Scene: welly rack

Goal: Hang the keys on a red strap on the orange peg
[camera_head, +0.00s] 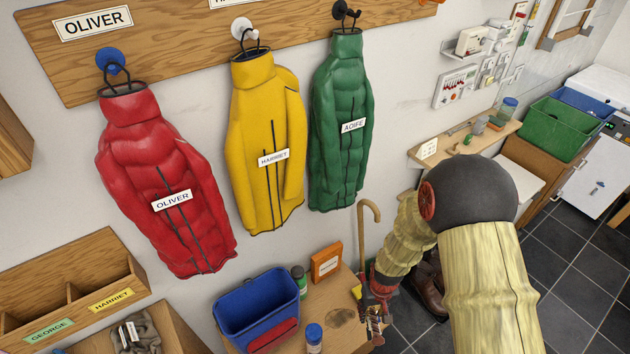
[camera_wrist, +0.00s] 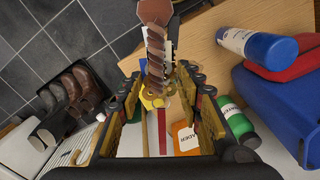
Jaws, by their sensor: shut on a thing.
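My gripper (camera_head: 372,307) is low beside the right end of the wooden bench, pointing down. In the wrist view my gripper (camera_wrist: 155,95) is shut on a small bundle, which seems to be the keys (camera_wrist: 152,98): yellow bits show between the fingertips. A narrow red strip (camera_wrist: 162,132) shows between the fingers. A brown, twisted piece (camera_wrist: 157,55) extends past the fingertips; I cannot tell what it is. The orange peg (camera_head: 424,2) is only just visible on the wooden rail at the head view's top edge, far above my gripper.
Red (camera_head: 165,185), yellow (camera_head: 265,140) and green (camera_head: 342,120) coats hang from the rail (camera_head: 180,30). A walking cane (camera_head: 363,225) stands close beside my arm. A blue bin (camera_head: 255,305), bottles and an orange box (camera_head: 326,262) crowd the bench.

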